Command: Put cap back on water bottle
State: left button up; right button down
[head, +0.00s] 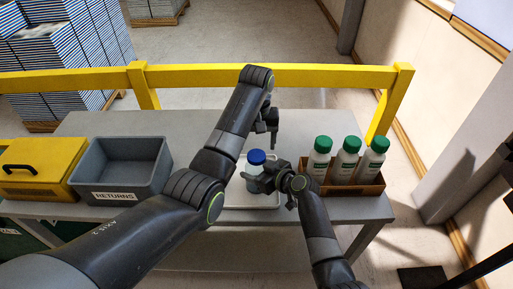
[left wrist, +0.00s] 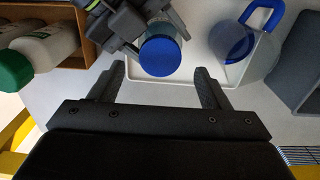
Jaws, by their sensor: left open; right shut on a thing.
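The water bottle (head: 252,170) stands upright, with the blue cap (head: 256,157) on its top. In the left wrist view the cap (left wrist: 160,55) covers the mouth, so I cannot tell how tightly it sits. My right gripper (head: 257,182) is shut on the bottle's body below the cap. My left gripper (head: 273,140) is open and empty, beside and above the bottle. In the left wrist view its two fingers (left wrist: 160,78) point toward the cap, which appears in line with the gap between them and apart from both.
A pale tray (head: 262,207) lies under the bottle. A clear jug with a blue handle (left wrist: 235,40) stands close by. A brown crate (head: 345,190) holds green-capped bottles at right. A grey RETURNS bin (head: 121,196) and a yellow box (head: 45,180) stand at left. A yellow rail (head: 200,74) runs behind.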

aim_at(256, 155)
pick_arm(q)
jog(key=shift+r, duration=0.2)
jog(key=shift+c, duration=0.3)
jog(key=n, duration=0.1)
jog(key=r+n, duration=0.1)
jog(key=n, duration=0.2)
jog(key=shift+r, duration=0.3)
jog(key=n, duration=0.1)
jog(key=r+n, duration=0.1)
jog(key=n, duration=0.3)
jog(key=shift+r, duration=0.3)
jog(key=shift+f, duration=4)
